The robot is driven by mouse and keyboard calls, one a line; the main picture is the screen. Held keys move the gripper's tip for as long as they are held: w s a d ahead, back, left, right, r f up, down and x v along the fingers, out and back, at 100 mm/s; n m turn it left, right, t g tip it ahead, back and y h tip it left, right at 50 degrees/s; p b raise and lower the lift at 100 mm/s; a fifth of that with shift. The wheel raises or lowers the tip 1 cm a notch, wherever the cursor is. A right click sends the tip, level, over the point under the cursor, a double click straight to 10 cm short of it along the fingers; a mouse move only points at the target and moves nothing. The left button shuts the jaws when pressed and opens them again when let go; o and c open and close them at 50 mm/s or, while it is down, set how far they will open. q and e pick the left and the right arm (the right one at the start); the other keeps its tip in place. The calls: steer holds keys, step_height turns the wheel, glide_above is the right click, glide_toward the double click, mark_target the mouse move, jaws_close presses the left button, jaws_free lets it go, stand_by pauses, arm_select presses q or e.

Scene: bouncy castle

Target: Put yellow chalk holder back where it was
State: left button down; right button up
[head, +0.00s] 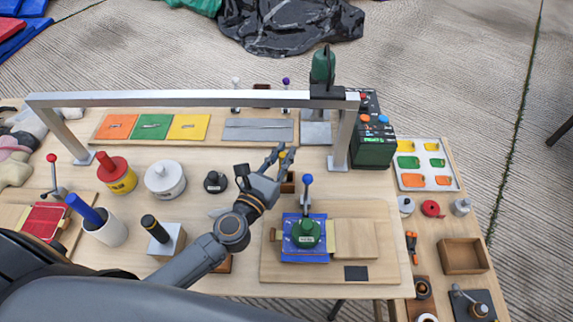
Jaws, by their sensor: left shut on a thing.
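My left gripper (277,160) reaches over the middle of the table and is shut on the yellow chalk holder (288,158). Only a small yellow part of the holder shows, beside the fingers. A small brown wooden block (288,186) sits just below it in the picture. I cannot tell whether the holder touches the block or hangs above it. My right gripper is not in view.
A grey metal frame (200,98) spans the table behind the gripper. A wooden board (375,245) with a blue plate, a green stamp and a blue-knobbed lever (307,185) stands close at right. A black knobbed piece (214,182) and white pot (165,180) stand left.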

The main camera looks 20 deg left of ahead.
arm_select(q)
steer(key=f, duration=0.1)
steer(key=w+f+b, duration=0.1)
steer(key=f, duration=0.1)
steer(key=f+b, duration=0.1)
steer(key=shift+w+d+f, duration=0.15)
steer(key=shift+d+f, duration=0.1)
steer(key=shift+f, duration=0.05)
steer(key=shift+f+b, duration=0.2)
steer(key=shift+b, duration=0.25)
steer(key=c, duration=1.3)
jaws_free()
steer(key=shift+r, duration=0.1)
